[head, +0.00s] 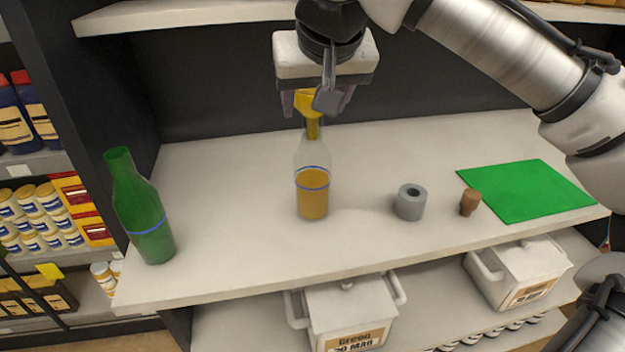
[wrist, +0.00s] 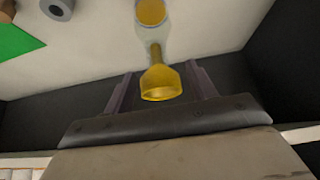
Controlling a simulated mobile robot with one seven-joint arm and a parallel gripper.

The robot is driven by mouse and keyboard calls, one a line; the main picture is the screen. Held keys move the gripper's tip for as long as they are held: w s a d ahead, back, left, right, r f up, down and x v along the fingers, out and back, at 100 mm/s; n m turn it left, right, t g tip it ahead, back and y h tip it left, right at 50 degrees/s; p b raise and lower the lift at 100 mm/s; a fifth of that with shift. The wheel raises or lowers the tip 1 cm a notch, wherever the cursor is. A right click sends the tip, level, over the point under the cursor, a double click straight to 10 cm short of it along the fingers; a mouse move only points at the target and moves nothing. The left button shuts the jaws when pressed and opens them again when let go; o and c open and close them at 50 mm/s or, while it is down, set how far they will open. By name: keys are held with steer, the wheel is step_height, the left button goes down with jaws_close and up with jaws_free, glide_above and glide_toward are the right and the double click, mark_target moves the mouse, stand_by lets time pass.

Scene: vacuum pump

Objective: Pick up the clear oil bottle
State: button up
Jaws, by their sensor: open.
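The clear oil bottle (head: 313,190) stands upright on the white shelf, partly filled with amber oil and marked with blue rings. A yellow funnel (head: 311,108) sits in its neck. My gripper (head: 315,104) is open above the bottle, with its fingers at about the height of the funnel. In the wrist view the funnel (wrist: 160,82) shows between my two fingers (wrist: 160,88), and the bottle (wrist: 151,28) lies beyond it. I cannot tell whether a finger touches the funnel. Part of the funnel's top is hidden behind my gripper in the head view.
A green bottle (head: 143,212) stands at the shelf's left end. A grey ring (head: 410,203), a brown stopper (head: 470,203) and a green mat (head: 525,190) are to the right. White lidded boxes (head: 347,308) are on the shelf below. An upper shelf (head: 180,16) runs behind my gripper.

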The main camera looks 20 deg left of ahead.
mark_target(314, 119)
steer(key=x, duration=0.2)
steer(key=p+x, duration=0.1)
steer(key=x, duration=0.2)
steer(key=shift+w+d+f, duration=0.15)
steer(key=shift+w+f, duration=0.1)
steer(key=shift+f, duration=0.1)
steer(key=shift+c, duration=0.2)
jaws_close()
